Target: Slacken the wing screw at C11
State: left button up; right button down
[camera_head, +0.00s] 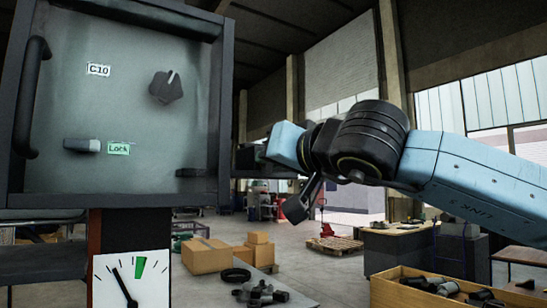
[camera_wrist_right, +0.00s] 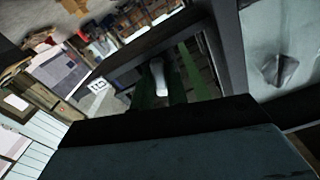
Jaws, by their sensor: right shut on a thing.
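A grey cabinet (camera_head: 221,110) labelled C10 fills the left of the head view. My right arm reaches in from the right, and its gripper (camera_head: 250,157) is at the cabinet's right side. It is shut on a small part there, mostly hidden in the head view. In the right wrist view, a pale grey upright piece (camera_wrist_right: 158,77), apparently the wing screw, shows between dark greenish strips that look like my fingers. A small white label (camera_wrist_right: 98,85) is beside it, tilted and too blurred to read surely. My left gripper is not in view.
The cabinet front has a dark knob (camera_head: 166,86), a grey slider (camera_head: 82,145) by a green Lock label (camera_head: 118,149), and a bar handle (camera_head: 31,97). A dial gauge (camera_head: 131,279) is below. Cardboard boxes (camera_head: 206,255) and a wooden crate (camera_head: 398,292) of parts stand further back.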

jog(key=n+p, duration=0.1)
jog(key=n, duration=0.3)
jog(key=shift+f+n+p, duration=0.1)
jog(key=shift+n+p, duration=0.2)
jog(key=shift+n, duration=0.1)
jog(key=n+p, duration=0.1)
jog(key=n, duration=0.2)
jog(key=c, duration=1.3)
grip_release()
jog(key=shift+o, duration=0.2)
